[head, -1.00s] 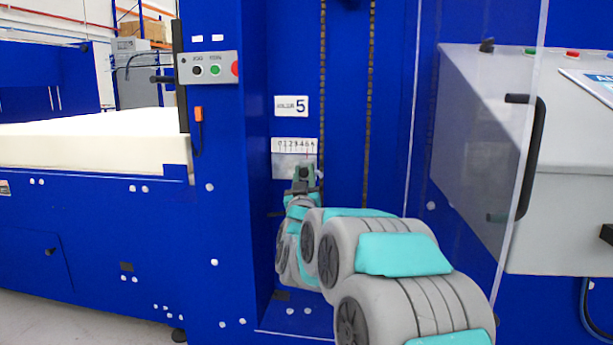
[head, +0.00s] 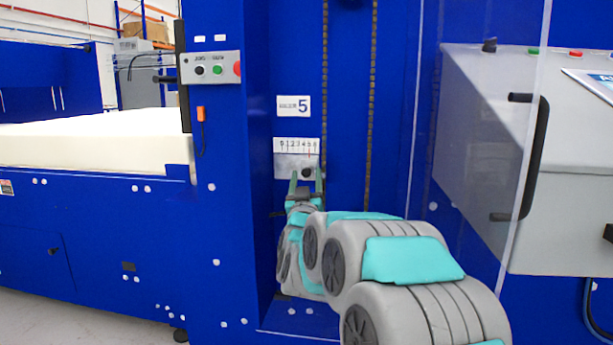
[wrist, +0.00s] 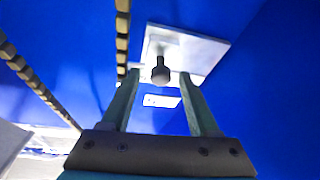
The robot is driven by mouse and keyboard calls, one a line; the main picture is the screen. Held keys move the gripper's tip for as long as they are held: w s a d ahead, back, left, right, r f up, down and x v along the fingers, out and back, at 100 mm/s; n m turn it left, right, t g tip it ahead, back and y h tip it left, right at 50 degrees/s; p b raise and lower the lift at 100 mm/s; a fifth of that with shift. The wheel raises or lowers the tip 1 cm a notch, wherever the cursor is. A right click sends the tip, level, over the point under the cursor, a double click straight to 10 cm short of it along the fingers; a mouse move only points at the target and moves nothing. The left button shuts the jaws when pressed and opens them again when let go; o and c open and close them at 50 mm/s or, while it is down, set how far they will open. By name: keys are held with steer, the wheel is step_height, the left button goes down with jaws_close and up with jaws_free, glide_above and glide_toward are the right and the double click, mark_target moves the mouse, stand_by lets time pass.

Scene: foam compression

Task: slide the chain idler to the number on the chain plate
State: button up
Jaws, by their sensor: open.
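The chain plate (head: 285,163) is a pale metal plate on the blue column, below a white number scale (head: 297,145). The chain idler shows as a dark round knob (head: 306,173) on the plate's right part. A thin reddish line shows near the scale's high-number end; its exact reading is too small to tell. A label above shows a 5 (head: 293,105). My gripper (head: 306,179) is open, its fingers pointing up toward the knob. In the wrist view, the knob (wrist: 160,73) appears between the fingertips of my gripper (wrist: 160,77); contact cannot be told.
Two dark vertical chains (head: 370,110) run up the blue column beside the plate. A button box (head: 209,68) and white foam block (head: 90,140) are at left.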

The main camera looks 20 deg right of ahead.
steer(key=v, duration=0.5)
steer(key=shift+s+a+f, duration=0.2)
steer(key=shift+s, duration=0.1)
steer(key=shift+s, duration=0.1)
